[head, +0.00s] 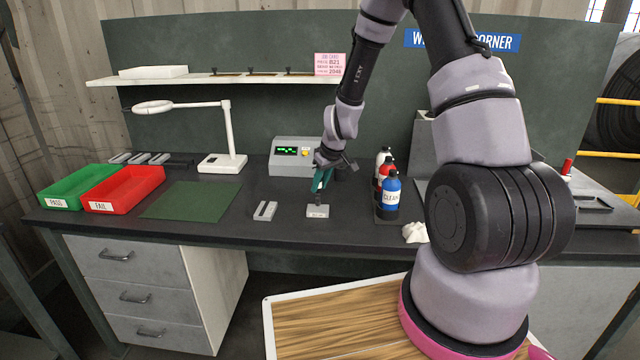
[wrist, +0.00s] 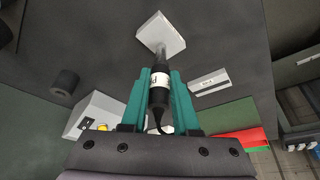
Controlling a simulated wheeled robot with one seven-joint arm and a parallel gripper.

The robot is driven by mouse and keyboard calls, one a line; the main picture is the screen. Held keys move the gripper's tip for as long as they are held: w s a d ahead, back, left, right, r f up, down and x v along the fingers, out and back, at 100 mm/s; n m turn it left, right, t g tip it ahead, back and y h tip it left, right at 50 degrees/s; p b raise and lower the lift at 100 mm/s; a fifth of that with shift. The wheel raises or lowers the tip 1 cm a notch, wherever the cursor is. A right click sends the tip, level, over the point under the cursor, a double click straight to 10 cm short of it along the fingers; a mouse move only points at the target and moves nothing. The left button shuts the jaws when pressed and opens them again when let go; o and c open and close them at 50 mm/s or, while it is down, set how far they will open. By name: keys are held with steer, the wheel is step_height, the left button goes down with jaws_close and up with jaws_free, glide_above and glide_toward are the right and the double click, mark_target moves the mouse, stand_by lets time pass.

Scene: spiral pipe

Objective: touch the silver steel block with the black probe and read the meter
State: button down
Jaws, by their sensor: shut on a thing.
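My gripper (head: 322,180) is shut on the black probe; its teal fingers also show in the wrist view (wrist: 160,92). The probe (wrist: 160,87) has a white band, and its cable trails back between the fingers. The silver steel block (head: 317,212) lies near the bench's front edge and also shows beyond the probe in the wrist view (wrist: 160,36). The probe tip points down at the block's top and appears to meet it; I cannot tell contact for sure. The grey meter (head: 295,157) has a lit green display, too small to read.
A second, slotted grey block (head: 265,211) lies left of the silver one. Bottles, one blue (head: 389,199), stand to the right beside a white crumpled cloth (head: 415,232). A green mat (head: 190,200), red tray (head: 123,189), green tray (head: 66,189) and white lamp (head: 222,162) are left.

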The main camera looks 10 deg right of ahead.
steer(key=shift+f, duration=0.55)
stand_by(1.5)
steer(key=shift+r, duration=3.55)
